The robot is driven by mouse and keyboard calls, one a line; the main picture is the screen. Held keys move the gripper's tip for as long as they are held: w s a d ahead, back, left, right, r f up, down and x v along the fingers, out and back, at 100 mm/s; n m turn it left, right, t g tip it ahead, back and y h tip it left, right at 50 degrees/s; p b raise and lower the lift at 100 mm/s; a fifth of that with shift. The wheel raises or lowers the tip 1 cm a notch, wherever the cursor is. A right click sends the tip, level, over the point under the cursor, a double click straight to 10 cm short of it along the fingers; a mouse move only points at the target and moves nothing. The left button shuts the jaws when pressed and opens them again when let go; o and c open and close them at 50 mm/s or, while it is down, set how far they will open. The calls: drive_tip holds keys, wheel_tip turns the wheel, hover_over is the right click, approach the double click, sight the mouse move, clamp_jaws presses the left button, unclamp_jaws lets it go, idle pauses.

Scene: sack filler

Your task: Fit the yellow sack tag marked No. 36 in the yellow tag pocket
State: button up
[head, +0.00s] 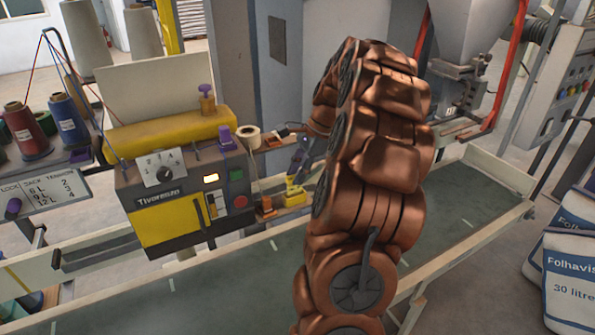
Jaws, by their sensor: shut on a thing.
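My copper arm reaches away from me, and my gripper (301,160) is small and partly hidden beside its wrist. It points down and is shut on the yellow sack tag (292,184), of which only a small part shows. The number on the tag is too small to read. The yellow tag pocket (294,199) sits right below the tag, on the ledge to the right of the sewing machine. The tag looks upright and at or just above the pocket. I cannot tell whether it is inside.
An orange pocket (265,208) stands left of the yellow one. The grey and yellow Tivoresso machine (185,190) is close by on the left, with a white tape roll (247,134) near it. A dark conveyor belt (235,285) runs in front. Sacks (570,275) stand at right.

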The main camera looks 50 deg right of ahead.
sight(297, 203)
drive_tip(key=shift+f+b, duration=0.5)
drive_tip(key=shift+f, duration=0.85)
drive_tip(key=shift+f, duration=0.35)
drive_tip(key=o, duration=0.9)
drive_tip(key=shift+r, duration=0.1)
drive_tip(key=shift+v, duration=5.95)
